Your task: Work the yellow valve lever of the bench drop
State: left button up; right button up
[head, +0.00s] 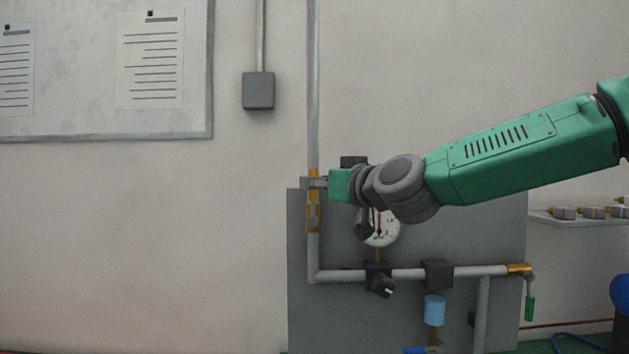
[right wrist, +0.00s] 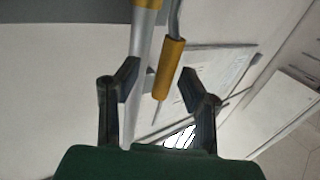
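The grey vertical pipe of the bench drop (head: 313,100) runs down the wall, with yellow valve parts (head: 313,222) near the top left of a grey panel. My right gripper (head: 312,183) reaches in from the right and is at the pipe, overlapping the upper yellow part. In the right wrist view the yellow lever grip (right wrist: 170,68) shows between the two dark fingers of the right gripper (right wrist: 158,82). The fingers are apart, with gaps on both sides of the grip. The grey pipe (right wrist: 144,40) runs by the left finger. My left gripper is not in view.
Below the arm, the grey panel (head: 335,322) carries a round gauge (head: 383,231), a black knob (head: 381,285), a blue cylinder (head: 434,308) and a green-handled valve (head: 530,308). A small shelf (head: 580,221) is at right.

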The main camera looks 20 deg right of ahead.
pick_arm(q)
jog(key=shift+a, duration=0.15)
pick_arm(e)
jog(key=shift+w+a, duration=0.45)
jog(key=shift+w, duration=0.15)
grip_shut()
jog(key=shift+d, duration=0.1)
